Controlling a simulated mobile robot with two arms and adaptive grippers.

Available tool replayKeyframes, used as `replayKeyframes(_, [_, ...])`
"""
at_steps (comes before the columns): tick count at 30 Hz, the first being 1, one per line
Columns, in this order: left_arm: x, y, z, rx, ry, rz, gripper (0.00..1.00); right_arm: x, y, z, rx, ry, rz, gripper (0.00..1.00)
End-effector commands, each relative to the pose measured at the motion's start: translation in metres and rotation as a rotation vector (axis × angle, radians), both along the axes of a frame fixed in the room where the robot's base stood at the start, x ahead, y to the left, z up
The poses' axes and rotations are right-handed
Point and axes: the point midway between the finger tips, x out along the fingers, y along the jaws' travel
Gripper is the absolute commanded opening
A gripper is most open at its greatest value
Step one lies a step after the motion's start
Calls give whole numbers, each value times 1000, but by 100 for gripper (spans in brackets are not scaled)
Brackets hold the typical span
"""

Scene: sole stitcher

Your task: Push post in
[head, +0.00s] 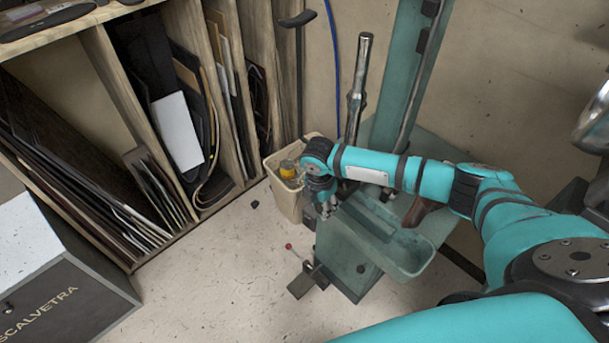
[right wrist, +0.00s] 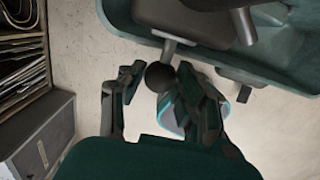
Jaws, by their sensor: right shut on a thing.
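The teal sole stitcher (head: 350,262) stands on the floor at the centre of the head view. My right gripper (head: 325,207) hangs pointing down at its left side, beside the long teal trough. In the right wrist view my right gripper (right wrist: 160,88) has its fingers on either side of a black ball knob (right wrist: 159,76) and is shut on it. A short metal rod (right wrist: 169,50) runs from the knob to a dark block on the machine. I cannot tell whether this rod is the post. In the head view the knob is hidden by my gripper. My left gripper is out of view.
A beige bin (head: 286,200) with a yellow item stands left of the machine. A small lever with a red ball (head: 289,247) rises near the floor. A wooden rack of sheets (head: 178,130) lines the left, and a dark box (head: 65,290) stands in front.

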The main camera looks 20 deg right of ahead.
Motion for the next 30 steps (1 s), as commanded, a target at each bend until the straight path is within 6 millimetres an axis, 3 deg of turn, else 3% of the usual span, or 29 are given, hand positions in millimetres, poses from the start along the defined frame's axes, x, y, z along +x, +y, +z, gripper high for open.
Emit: replayKeyframes(30, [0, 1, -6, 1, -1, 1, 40, 22, -59, 1, -2, -3, -3, 0])
